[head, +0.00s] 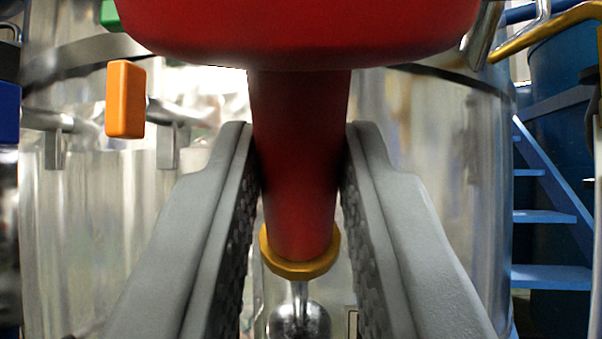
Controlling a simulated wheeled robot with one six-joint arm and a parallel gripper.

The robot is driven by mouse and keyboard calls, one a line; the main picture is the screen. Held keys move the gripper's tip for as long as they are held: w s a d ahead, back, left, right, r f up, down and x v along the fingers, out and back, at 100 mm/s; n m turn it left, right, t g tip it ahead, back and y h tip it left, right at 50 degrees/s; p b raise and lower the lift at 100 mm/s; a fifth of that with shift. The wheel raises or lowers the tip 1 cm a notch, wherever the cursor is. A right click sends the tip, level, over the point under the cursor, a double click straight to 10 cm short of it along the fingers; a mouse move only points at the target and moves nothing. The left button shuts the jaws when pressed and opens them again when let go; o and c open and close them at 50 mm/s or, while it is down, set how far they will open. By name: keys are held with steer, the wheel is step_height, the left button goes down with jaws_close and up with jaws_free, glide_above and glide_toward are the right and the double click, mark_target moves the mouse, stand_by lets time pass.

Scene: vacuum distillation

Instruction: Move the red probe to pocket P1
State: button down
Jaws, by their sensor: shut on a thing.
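The red probe (298,130) has a wide red head at the top of the view and a narrower red shaft below it. A gold collar (300,262) rings the lower end of the shaft, and a thin silvery stem shows under it. My gripper (298,165) has its two grey padded fingers on either side of the shaft and is shut on it. Pocket P1 cannot be made out in this view.
A large shiny cylindrical vessel (435,170) fills the background behind the probe. An orange block handle (126,99) is at the left. Blue steps (548,216) and a gold pipe (540,32) are at the right.

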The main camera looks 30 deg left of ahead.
steer(key=shift+s+d+r, duration=0.1)
steer(key=shift+s+r, duration=0.05)
steer(key=shift+r, duration=0.1)
steer(key=shift+s+d, duration=0.1)
stand_by(0.3)
steer(key=s+d+f, duration=0.1)
steer(key=s+d, duration=0.2)
steer(key=s, duration=0.2)
steer(key=shift+d+f, duration=0.15)
steer(key=shift+f, duration=0.1)
stand_by(1.3)
steer(key=shift+s+d, duration=0.1)
steer(key=shift+s, duration=0.05)
